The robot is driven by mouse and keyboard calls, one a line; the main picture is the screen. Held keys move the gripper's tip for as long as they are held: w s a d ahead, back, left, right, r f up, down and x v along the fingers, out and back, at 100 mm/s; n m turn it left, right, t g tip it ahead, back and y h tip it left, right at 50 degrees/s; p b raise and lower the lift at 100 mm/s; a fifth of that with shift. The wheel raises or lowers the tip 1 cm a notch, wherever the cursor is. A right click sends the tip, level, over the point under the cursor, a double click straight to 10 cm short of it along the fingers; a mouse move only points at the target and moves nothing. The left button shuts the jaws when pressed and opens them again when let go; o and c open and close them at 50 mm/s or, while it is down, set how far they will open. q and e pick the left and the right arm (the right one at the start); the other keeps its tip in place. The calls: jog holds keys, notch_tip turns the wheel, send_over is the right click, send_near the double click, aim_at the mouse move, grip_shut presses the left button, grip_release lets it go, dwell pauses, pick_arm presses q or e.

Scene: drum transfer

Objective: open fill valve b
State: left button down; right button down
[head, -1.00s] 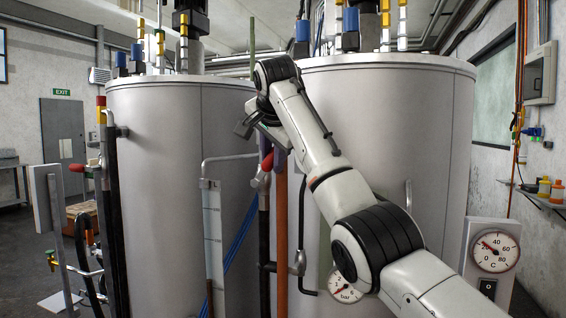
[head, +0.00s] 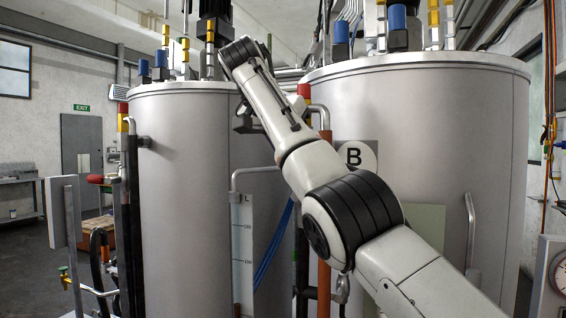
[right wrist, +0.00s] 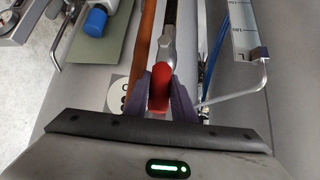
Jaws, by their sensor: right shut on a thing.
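In the right wrist view, my right gripper (right wrist: 160,84) has its two purple-grey fingers shut on a red valve handle (right wrist: 159,98). The handle sits on a grey metal valve body (right wrist: 167,45), beside an orange-brown pipe (right wrist: 144,50). In the head view, my right arm comes in from the lower right and reaches up across the gap between two tanks. It hides the held handle and the fingertips there. The right tank (head: 440,150) bears a round sign B (head: 353,156). My left gripper is not in view.
The left tank (head: 185,200) stands close by, with a level gauge (head: 242,245) and a bent pipe in front. Open floor (head: 25,250) lies to the left.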

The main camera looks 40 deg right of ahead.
dwell(0.4)
jog(key=c, duration=1.5)
grip_release()
jog(key=shift+w, duration=0.1)
jog(key=p+v, duration=0.3)
jog(key=v, duration=0.7)
jog(key=shift+a, duration=0.2)
